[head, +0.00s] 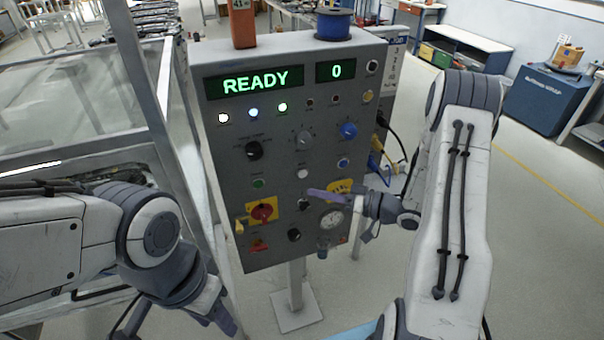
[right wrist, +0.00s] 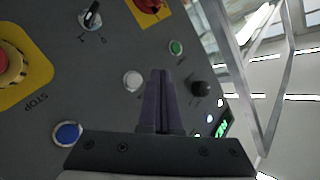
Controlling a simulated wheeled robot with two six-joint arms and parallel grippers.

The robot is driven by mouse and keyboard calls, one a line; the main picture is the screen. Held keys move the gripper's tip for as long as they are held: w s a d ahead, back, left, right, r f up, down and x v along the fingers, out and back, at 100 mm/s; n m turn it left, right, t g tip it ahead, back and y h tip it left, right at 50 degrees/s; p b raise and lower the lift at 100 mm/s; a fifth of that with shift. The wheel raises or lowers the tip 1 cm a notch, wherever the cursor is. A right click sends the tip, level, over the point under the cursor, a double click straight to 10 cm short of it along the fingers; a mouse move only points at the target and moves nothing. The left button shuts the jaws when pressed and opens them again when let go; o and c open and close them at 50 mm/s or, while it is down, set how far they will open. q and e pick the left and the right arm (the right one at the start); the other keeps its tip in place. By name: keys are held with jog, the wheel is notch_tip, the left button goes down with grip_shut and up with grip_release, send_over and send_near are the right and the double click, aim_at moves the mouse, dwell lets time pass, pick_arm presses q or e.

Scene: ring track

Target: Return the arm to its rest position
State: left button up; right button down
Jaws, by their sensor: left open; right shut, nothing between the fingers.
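A grey control panel (head: 225,165) stands on a post in front of me, with a green READY display (head: 255,82) and a second display reading 0 (head: 342,71). My right gripper (head: 314,193) is shut and empty in front of the panel's lower right part. In the right wrist view its closed fingers (right wrist: 160,85) point at the panel face; whether they touch it I cannot tell. The red STOP button on a yellow plate (right wrist: 12,70) is left of them; a white button (right wrist: 133,80) is close by. My left gripper (head: 224,322) is low at the lower left, open, partly cut off.
A red rotary switch on a yellow plate (head: 262,212) is at the panel's lower left. A blue spool (head: 334,24) and an orange object (head: 243,24) sit on top. A metal-framed clear guard (head: 80,105) stands to the left. Open floor (head: 545,215) lies to the right.

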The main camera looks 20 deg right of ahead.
jog(key=shift+s, duration=0.2)
dwell(0.3)
jog(key=w+a+r+n+g+h+b, duration=0.2)
jog(key=w+a+n+g+h, duration=0.1)
jog(key=a+h, duration=0.6)
jog(key=s+a+r+g, duration=0.1)
jog(key=s+a+g, duration=0.1)
jog(key=s, duration=0.8)
jog(key=s+a+r+n+g+h+b, duration=0.1)
jog(key=s+a+g, duration=0.2)
jog(key=s, duration=0.7)
jog(key=s+a+r+n+g+h+b, duration=0.1)
jog(key=s+a+g, duration=0.2)
jog(key=s, duration=0.7)
jog(key=shift+a, duration=0.15)
